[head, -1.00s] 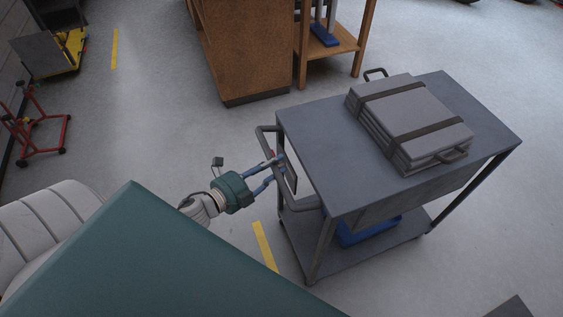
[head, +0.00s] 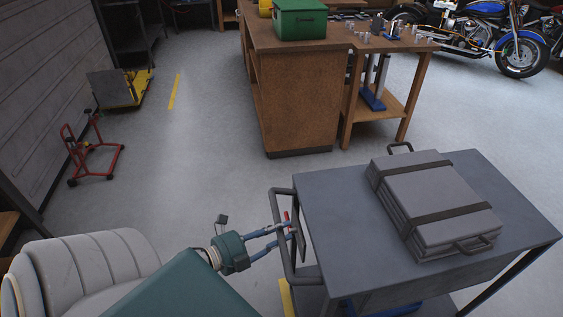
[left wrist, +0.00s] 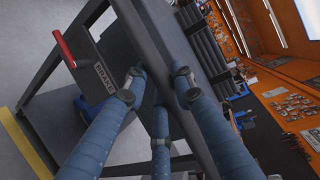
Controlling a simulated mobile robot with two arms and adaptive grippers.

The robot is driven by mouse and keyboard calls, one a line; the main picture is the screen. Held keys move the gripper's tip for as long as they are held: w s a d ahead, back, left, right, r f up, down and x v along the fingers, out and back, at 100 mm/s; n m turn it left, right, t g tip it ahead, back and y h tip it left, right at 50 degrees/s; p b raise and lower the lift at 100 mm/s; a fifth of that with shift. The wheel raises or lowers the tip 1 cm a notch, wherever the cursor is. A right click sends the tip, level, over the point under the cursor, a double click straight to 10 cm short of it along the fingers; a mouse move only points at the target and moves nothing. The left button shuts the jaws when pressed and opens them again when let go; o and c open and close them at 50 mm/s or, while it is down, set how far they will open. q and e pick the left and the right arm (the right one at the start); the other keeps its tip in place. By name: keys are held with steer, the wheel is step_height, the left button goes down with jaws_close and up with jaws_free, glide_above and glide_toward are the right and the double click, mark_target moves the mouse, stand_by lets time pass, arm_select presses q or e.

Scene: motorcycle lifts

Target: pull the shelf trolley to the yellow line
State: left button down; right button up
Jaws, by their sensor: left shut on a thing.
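The grey shelf trolley (head: 335,215) stands at the right in the head view, with strapped grey flat cases (head: 435,205) on top. Its bar handle (head: 283,262) faces left. My left gripper (head: 291,232) is shut on the handle side; in the left wrist view its fingers (left wrist: 155,95) close around a dark bar. A red lever (left wrist: 65,50) and a plate marked BRAKE (left wrist: 105,78) are beside them. A short yellow line (head: 286,298) lies on the floor below the handle, partly cut off; a yellow strip also shows in the left wrist view (left wrist: 27,143). My right gripper is out of view.
A wooden workbench (head: 297,110) with a green box (head: 300,19) stands behind the trolley. Another yellow floor mark (head: 174,92) lies farther off. A red stand (head: 97,160) is by the left wall. Floor between the stand and bench is clear.

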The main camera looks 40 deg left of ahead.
arm_select(q)
steer(key=c, duration=1.5)
jaws_free()
steer(key=shift+s+a+f, duration=0.15)
steer(key=shift+s+a, duration=0.05)
steer(key=shift+o, duration=0.5)
steer(key=shift+s, duration=0.1)
steer(key=v, duration=1.2)
